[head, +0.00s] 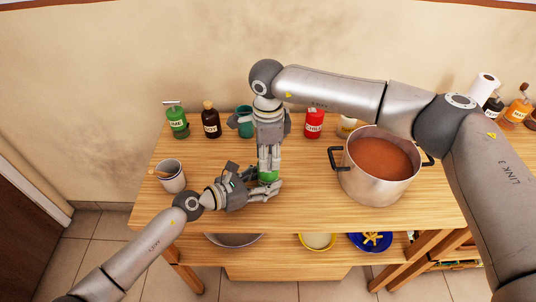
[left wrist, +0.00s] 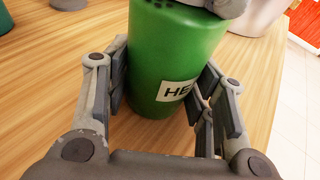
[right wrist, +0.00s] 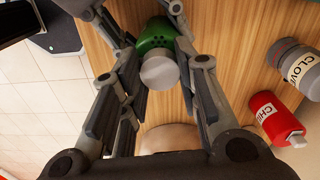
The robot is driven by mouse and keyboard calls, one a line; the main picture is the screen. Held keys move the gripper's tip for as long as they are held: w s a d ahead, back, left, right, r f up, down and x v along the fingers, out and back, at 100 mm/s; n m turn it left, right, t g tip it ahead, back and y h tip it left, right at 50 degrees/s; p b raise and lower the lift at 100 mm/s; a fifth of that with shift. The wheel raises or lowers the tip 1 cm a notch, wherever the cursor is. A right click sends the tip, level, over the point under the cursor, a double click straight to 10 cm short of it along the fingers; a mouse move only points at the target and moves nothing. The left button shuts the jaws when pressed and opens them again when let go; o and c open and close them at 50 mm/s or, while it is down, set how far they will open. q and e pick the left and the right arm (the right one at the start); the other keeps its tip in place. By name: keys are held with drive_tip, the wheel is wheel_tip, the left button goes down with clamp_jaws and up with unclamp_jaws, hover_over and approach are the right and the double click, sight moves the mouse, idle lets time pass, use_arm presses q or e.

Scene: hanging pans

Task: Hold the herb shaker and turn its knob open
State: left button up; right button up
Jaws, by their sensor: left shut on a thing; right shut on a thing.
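The herb shaker (head: 268,176) is green and stands upright on the wooden table, partly hidden by my grippers in the head view. In the left wrist view its green body (left wrist: 170,55) shows a partly visible white label reading "HE". My left gripper (head: 268,189) is shut around this body from the side. My right gripper (head: 269,168) points down from above, shut on the shaker's top. In the right wrist view the round grey knob (right wrist: 160,71) sits between its fingers, over the green top with small dark holes (right wrist: 156,42).
A large pot of reddish soup (head: 350,184) stands to the right. Green, dark, teal and red chili (head: 314,123) containers line the table's back. A pale cup (head: 173,181) with utensils stands at the left. Bare table lies in front of the grippers.

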idle(0.4)
drive_tip(key=o, duration=1)
drive_tip(key=shift+o, duration=0.2)
wheel_tip(320, 180, up, 12)
use_arm(q)
drive_tip(key=o, duration=1.1)
